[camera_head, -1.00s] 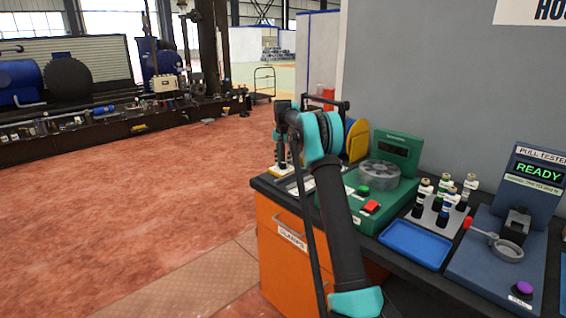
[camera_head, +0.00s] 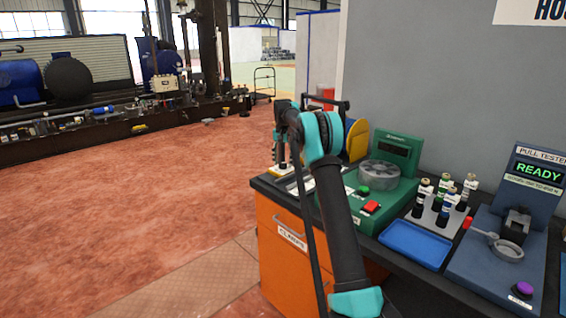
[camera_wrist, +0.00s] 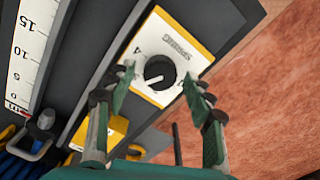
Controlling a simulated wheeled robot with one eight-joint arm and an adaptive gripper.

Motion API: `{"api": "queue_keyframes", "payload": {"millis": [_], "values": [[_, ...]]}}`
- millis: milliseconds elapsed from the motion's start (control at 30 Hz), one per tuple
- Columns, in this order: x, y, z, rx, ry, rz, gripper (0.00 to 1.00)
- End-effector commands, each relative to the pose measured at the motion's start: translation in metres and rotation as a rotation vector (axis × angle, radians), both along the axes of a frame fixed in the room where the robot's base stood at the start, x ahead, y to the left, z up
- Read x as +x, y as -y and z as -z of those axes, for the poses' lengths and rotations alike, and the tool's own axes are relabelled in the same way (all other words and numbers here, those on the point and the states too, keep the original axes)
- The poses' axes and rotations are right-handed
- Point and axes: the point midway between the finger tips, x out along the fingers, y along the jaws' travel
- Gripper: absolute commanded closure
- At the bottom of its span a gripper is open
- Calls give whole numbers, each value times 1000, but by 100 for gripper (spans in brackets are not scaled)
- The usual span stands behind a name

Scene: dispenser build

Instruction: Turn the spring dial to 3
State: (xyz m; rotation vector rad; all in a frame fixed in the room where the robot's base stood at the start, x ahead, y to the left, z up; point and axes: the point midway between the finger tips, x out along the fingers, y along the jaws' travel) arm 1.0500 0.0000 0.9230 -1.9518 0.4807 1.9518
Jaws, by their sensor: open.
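The spring dial (camera_wrist: 159,72) is a round black knob with a white pointer mark, set on a white plate (camera_wrist: 178,42) with yellow edges and the word SPRING. The pointer slants toward the lower left of the wrist view; the numbers around it are too small to read surely. My gripper (camera_wrist: 160,81) is open and empty, one green finger on each side of the knob. The fingers look apart from it, though their height above the plate is hard to tell.
A white ruler scale (camera_wrist: 30,55) lies left in the wrist view, with a yellow block (camera_wrist: 98,130) below. The head view shows a green machine (camera_head: 345,205), blue tray (camera_head: 414,245), several bottles (camera_head: 445,199) and a pull tester (camera_head: 500,255). Red floor (camera_head: 120,210) is open to the left.

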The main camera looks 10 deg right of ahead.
Motion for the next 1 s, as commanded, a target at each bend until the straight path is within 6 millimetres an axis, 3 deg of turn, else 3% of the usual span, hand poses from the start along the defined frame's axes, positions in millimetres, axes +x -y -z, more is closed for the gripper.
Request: {"api": "queue_keyframes", "payload": {"millis": [167,400,600,800,1000], "values": [[0,0,-20,0,0,0,47],[0,0,-70,0,0,0,47],[1,0,-101,0,0,0,47],[0,0,-116,0,0,0,47],[0,0,-118,0,0,0,47]]}}
